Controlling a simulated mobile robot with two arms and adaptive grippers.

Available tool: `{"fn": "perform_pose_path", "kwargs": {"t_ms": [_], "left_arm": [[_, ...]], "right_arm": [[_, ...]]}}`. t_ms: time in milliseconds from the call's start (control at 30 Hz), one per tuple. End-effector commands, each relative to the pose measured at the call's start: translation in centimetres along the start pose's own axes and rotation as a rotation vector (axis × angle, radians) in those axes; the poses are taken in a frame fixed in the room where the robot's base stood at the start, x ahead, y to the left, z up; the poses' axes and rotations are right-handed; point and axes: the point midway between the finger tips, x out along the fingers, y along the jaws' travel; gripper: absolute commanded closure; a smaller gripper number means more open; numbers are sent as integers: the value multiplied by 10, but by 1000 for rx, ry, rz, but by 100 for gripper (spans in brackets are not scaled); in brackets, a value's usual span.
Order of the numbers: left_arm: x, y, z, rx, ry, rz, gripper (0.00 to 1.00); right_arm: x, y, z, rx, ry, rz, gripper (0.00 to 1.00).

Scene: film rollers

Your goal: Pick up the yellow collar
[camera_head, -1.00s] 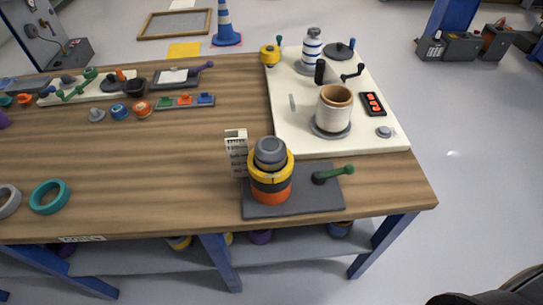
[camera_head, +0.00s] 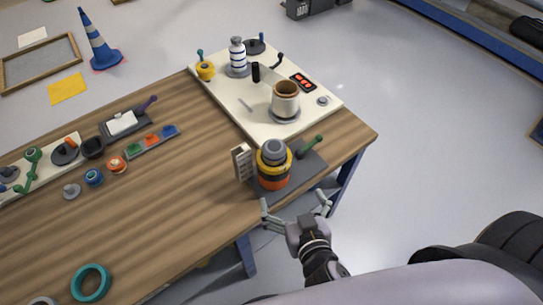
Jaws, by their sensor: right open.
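The yellow collar (camera_head: 273,165) sits around the stack on the dark grey base plate (camera_head: 311,163), near the table's front right corner. A grey cap rises above the collar, and dark and orange rings lie below it. My right gripper (camera_head: 295,206) is open and empty in front of the stack, at the table's front edge. Its two fingers are spread apart and do not appear to touch the stack. My left gripper is not in view.
A green-handled lever (camera_head: 313,144) stands on the base plate right of the stack. A white scale block (camera_head: 242,162) stands close at its left. Behind is a cream board (camera_head: 237,105) with a cup-like roller (camera_head: 285,100). A teal ring (camera_head: 90,283) lies at the front left.

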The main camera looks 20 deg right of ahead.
Motion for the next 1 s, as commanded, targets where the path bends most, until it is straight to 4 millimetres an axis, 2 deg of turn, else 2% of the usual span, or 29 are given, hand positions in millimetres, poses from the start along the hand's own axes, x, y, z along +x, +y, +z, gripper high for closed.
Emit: {"fn": "perform_pose_path", "kwargs": {"t_ms": [167,300,500,600,867,1000], "left_arm": [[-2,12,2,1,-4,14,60],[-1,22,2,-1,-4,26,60],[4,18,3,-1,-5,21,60],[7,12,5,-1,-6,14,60],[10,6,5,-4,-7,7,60],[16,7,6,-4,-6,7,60]], "right_arm": [[24,1,-4,-2,9,1,0],[55,1,-4,-4,9,1,0],[96,0,-2,-3,8,0,0],[111,0,-2,-2,6,0,0],[130,0,-3,-1,7,0,0],[152,-2,-4,-3,7,0,0]]}}
